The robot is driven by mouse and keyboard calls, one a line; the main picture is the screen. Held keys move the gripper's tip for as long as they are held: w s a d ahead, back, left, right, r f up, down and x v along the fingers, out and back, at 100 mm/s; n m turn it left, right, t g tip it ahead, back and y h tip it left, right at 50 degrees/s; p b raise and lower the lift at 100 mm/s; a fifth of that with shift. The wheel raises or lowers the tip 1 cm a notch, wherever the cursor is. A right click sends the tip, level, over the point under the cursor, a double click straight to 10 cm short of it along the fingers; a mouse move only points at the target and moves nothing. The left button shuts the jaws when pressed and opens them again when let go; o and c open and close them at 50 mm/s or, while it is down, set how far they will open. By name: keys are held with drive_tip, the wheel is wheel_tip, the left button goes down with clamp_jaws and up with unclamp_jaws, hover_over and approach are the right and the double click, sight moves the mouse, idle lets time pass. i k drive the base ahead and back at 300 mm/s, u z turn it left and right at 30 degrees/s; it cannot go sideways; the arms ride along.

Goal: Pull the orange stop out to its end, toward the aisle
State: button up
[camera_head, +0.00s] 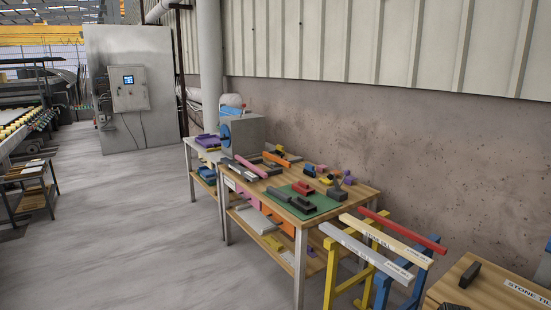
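A small orange piece (276,159), possibly the orange stop, lies at the back of the wooden workbench (340,205), just right of the grey box-shaped machine (250,134). It is small in the picture, so I cannot tell how far out it stands or what it slides in. I do not see my gripper in this view.
On the bench lie a green mat (322,204), a pink bar (251,166) and several small tools. Trestles with a red bar (405,231) and pale bars (388,238) stand at its right front. The grey aisle floor (110,220) is clear at left.

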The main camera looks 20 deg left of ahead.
sight(284, 161)
drive_tip(key=u, duration=0.75)
drive_tip(key=i, duration=1.6)
drive_tip(key=u, duration=1.25)
drive_tip(key=i, duration=2.1)
drive_tip(key=z, duration=0.4)
drive_tip(key=i, duration=1.75)
drive_tip(key=z, duration=0.65)
drive_tip(key=k, duration=0.8)
drive_tip(key=z, duration=0.15)
drive_tip(key=i, duration=0.85)
drive_tip(key=u, duration=0.05)
